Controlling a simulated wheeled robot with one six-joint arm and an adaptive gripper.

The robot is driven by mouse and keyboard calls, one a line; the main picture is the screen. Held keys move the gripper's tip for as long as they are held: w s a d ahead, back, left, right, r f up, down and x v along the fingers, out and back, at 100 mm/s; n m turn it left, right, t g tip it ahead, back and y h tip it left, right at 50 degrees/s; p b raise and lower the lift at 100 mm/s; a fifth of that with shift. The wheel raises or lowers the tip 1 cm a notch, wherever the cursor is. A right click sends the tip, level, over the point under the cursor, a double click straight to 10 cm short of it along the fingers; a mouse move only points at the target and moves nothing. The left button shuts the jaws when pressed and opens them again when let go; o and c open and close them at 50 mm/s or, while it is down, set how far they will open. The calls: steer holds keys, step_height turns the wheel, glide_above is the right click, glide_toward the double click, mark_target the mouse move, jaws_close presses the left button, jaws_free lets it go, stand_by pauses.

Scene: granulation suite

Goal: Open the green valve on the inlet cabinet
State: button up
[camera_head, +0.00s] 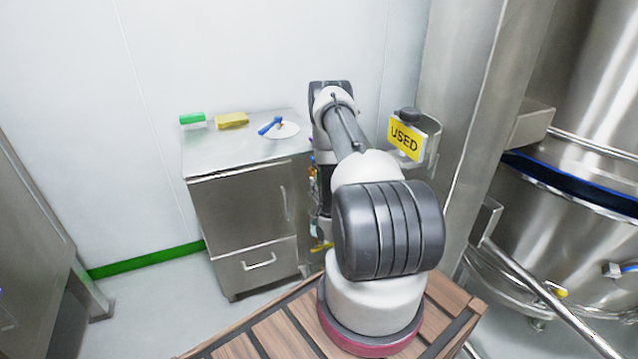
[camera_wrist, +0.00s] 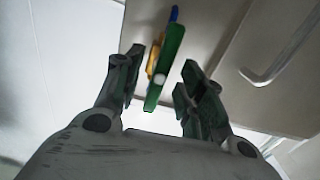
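The green valve handle (camera_wrist: 166,66) shows in the wrist view as a long narrow lever with a pale round spot near its lower end. My gripper (camera_wrist: 160,74) is open, with one finger on each side of the handle. I see gaps on both sides, and the fingers do not look closed on it. The steel cabinet (camera_head: 238,212) stands left of my arm in the head view, and its panel (camera_wrist: 222,50) is behind the handle in the wrist view. In the head view my arm hides most of the gripper and the green valve.
A yellow handle (camera_wrist: 153,60) and a blue one (camera_wrist: 174,14) sit close to the green one. Small items lie on the cabinet top, including a yellow block (camera_head: 232,121).

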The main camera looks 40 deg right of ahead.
steer(key=v, duration=0.5)
steer(key=shift+s+a, duration=0.15)
steer(key=shift+s, duration=0.15)
